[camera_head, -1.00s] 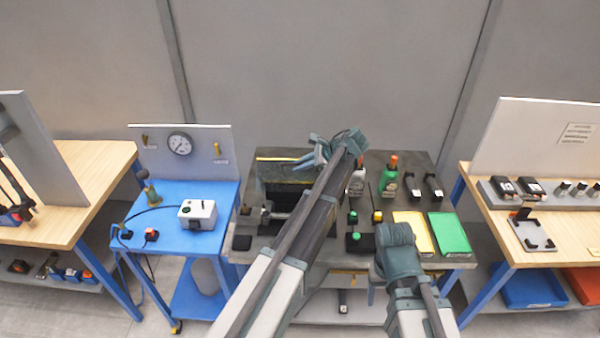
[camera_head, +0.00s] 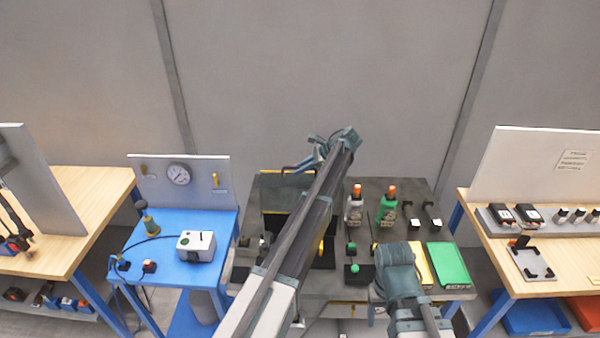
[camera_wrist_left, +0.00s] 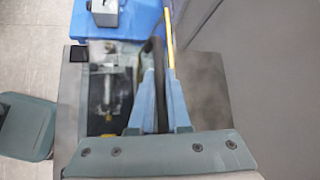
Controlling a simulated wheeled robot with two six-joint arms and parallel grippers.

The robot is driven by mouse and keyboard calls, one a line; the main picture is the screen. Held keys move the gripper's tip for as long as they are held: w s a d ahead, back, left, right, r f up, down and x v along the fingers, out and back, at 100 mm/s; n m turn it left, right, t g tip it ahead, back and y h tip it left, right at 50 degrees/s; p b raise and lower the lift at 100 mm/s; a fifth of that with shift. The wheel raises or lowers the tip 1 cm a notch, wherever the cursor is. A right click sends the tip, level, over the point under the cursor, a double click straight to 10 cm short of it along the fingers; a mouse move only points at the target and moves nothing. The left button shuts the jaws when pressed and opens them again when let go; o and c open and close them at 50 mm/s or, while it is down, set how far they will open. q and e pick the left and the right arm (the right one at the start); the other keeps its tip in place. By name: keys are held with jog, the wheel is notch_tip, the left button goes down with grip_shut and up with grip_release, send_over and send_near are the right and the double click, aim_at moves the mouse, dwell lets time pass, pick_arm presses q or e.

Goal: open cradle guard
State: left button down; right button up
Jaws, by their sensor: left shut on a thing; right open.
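The cradle guard (camera_head: 285,192) is a dark olive panel with a yellow edge at the back left of the dark bench; it looks raised and tilted. Its yellow edge also shows in the left wrist view (camera_wrist_left: 169,45). My left gripper (camera_head: 305,165) reaches over the bench to the guard. In the left wrist view my left gripper's (camera_wrist_left: 158,75) two blue fingers are shut on a dark bar, seemingly the guard's handle. The cradle (camera_wrist_left: 108,90) shows beside the fingers, with a metal part inside. My right gripper (camera_head: 395,262) is over the bench's front, open and empty; its fingertips are hidden.
A white bottle (camera_head: 354,206) and a green bottle (camera_head: 388,205) stand right of my left arm. A green pad (camera_head: 449,264) lies at the bench's right front. A blue table (camera_head: 170,268) with a white box (camera_head: 196,246) stands left.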

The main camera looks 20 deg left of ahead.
pick_arm(q)
jog(key=shift+w+a+f, duration=0.1)
jog(key=shift+w+a, duration=0.05)
jog(key=shift+w, duration=0.4)
jog(key=shift+w+a, duration=0.15)
jog(key=shift+w, duration=0.4)
jog(key=c, duration=0.9)
grip_release()
jog(key=p+v, duration=0.8)
jog(key=v, duration=0.4)
jog(key=shift+s, duration=0.1)
